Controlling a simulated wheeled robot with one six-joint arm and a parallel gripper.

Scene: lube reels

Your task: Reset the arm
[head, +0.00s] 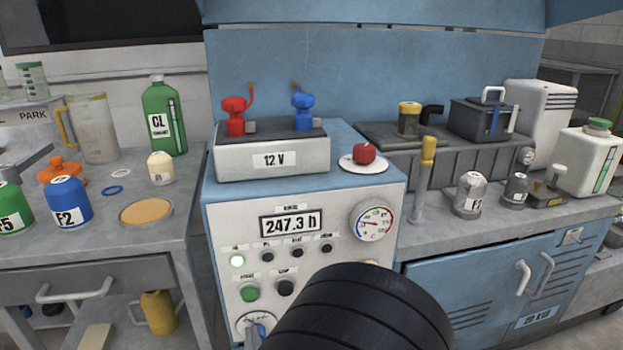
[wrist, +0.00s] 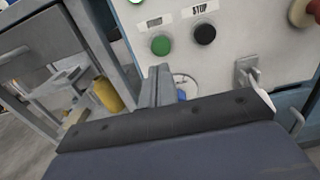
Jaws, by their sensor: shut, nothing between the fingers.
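My gripper (wrist: 160,72) shows in the wrist view as two grey fingers pressed together, shut and empty. It points at the lower part of the white front of the control cabinet (head: 225,215), near a round dial (wrist: 185,82) with a blue part beside it. The fingers partly cover this dial, and I cannot tell if they touch it. In the head view a black ribbed link of my arm (head: 360,315) rises in front of the cabinet at the bottom middle. The fingers are not clearly visible there.
The cabinet has a green button (head: 249,293), a black button (head: 285,288), an hour display (head: 291,224) and a gauge (head: 375,222). A bench (head: 170,240) with bottles is left; a blue cupboard (head: 470,285) is right.

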